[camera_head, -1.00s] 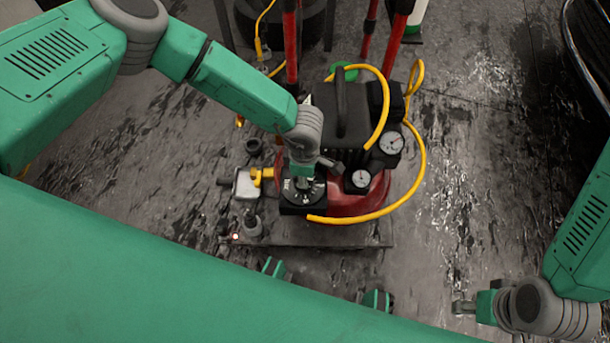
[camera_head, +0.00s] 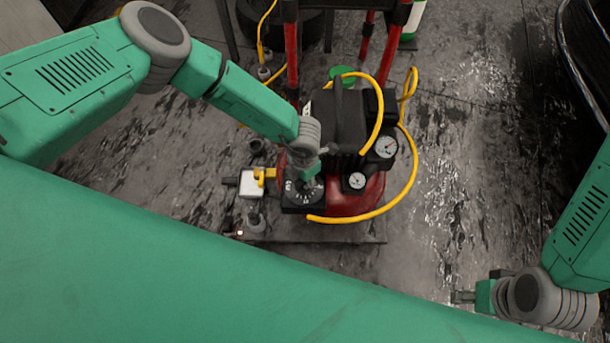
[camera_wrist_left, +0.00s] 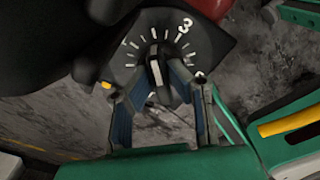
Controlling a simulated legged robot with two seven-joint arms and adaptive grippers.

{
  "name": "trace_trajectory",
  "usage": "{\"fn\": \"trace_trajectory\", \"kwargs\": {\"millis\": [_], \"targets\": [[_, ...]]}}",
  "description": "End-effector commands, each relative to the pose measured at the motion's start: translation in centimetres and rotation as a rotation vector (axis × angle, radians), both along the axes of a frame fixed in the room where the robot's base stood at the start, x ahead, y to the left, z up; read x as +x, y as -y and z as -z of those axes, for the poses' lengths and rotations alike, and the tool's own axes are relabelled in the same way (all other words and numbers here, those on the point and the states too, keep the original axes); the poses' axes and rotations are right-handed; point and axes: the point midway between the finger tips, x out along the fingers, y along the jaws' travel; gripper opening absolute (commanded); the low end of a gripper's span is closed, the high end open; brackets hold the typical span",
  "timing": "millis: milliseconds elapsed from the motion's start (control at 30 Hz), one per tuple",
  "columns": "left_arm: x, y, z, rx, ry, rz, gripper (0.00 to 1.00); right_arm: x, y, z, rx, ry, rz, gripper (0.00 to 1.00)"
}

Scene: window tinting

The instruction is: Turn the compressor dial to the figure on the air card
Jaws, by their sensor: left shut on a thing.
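The compressor (camera_head: 345,205) is red and black and stands on a flat base near the middle of the head view. Its black dial (camera_head: 290,197) with white marks faces up at its front left. The dial also fills the top middle of the left wrist view (camera_wrist_left: 135,45), where a 3 can be read. My left gripper (camera_wrist_left: 158,88) is shut on the dial's knob (camera_wrist_left: 156,72), which carries a white pointer line. My right gripper (camera_head: 462,297) is at the lower right, away from the compressor; its fingers are too small to read. I cannot make out the air card.
Two gauges (camera_head: 386,147) sit on the compressor's right side. A yellow hose (camera_head: 420,165) loops around its right. A small white and yellow fitting (camera_head: 252,182) lies just left of the dial. Red posts (camera_head: 291,50) stand behind.

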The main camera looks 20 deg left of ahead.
Motion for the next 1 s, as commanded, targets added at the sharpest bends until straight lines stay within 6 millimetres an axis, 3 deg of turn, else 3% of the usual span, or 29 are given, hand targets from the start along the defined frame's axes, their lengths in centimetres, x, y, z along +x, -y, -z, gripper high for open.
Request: {"fn": "trace_trajectory", "kwargs": {"millis": [33,500,1000], "targets": [[-0.2,-0.8,0.1,0.017,-0.006,-0.044,0.0,0.0,0.0,-0.5,0.0,0.0,0.0,0.4],[-0.5,-0.7,0.3,0.017,-0.008,-0.341,0.0,0.0,0.0,-2.1,0.0,0.0,0.0,0.4],[-0.7,-0.6,0.5,0.017,-0.012,-0.404,0.0,0.0,0.0,-2.3,0.0,0.0,0.0,0.4]]}}
